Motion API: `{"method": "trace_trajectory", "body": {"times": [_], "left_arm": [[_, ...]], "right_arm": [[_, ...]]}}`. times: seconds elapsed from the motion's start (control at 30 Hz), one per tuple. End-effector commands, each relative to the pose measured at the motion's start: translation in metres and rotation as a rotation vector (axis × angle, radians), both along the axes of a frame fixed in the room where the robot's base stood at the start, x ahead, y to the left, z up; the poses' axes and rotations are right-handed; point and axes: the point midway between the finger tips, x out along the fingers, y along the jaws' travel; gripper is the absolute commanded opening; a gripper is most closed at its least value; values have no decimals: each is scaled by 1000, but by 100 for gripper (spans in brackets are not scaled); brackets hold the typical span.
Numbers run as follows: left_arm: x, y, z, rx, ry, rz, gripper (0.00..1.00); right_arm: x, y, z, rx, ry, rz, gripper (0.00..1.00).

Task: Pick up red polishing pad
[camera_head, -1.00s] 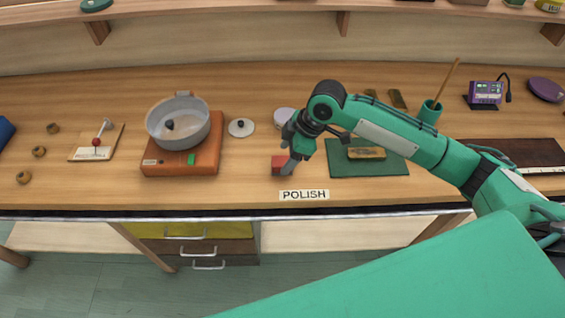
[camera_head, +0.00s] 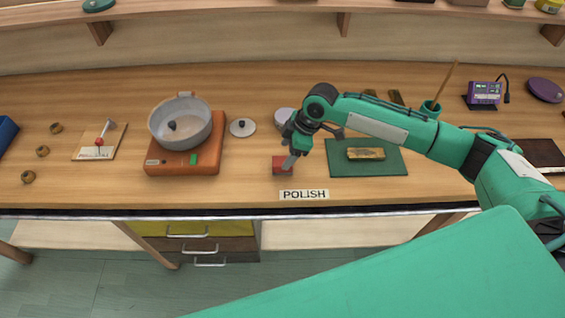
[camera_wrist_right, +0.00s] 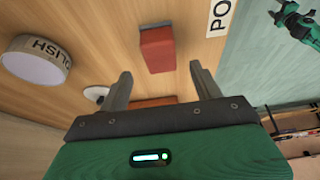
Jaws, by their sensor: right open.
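The red polishing pad (camera_head: 281,166) is a small red block on the wooden bench, just behind the POLISH label.
The POLISH label (camera_head: 304,195) lies near the front edge. A round tin (camera_head: 284,116) stands behind my right gripper. An orange hot plate (camera_head: 157,160) with a pot (camera_head: 180,122) is to the left. A green mat (camera_head: 382,168) with a brass-coloured block (camera_head: 366,154) is to the right.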

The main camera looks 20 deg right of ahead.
Motion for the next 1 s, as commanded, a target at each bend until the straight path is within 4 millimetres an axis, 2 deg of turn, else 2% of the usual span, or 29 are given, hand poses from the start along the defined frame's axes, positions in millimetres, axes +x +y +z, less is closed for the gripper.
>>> {"method": "trace_trajectory", "body": {"times": [0.23, 0.4, 0.67, 0.9, 1.0], "left_arm": [[-1, 0, 21, 0, 1, 0, 58], [-1, 0, 24, 0, 1, 0, 58], [-1, 0, 23, 0, 2, 0, 58], [-1, 0, 23, 0, 2, 0, 58], [-1, 0, 23, 0, 2, 0, 58]], "right_arm": [[0, 8, -27, 0, 4, -1, 65], [3, 14, -47, 0, 1, -1, 65], [3, 15, -50, -1, 1, -1, 65], [3, 15, -50, -1, 1, -1, 18], [3, 15, -49, 0, 0, -1, 17]]}}
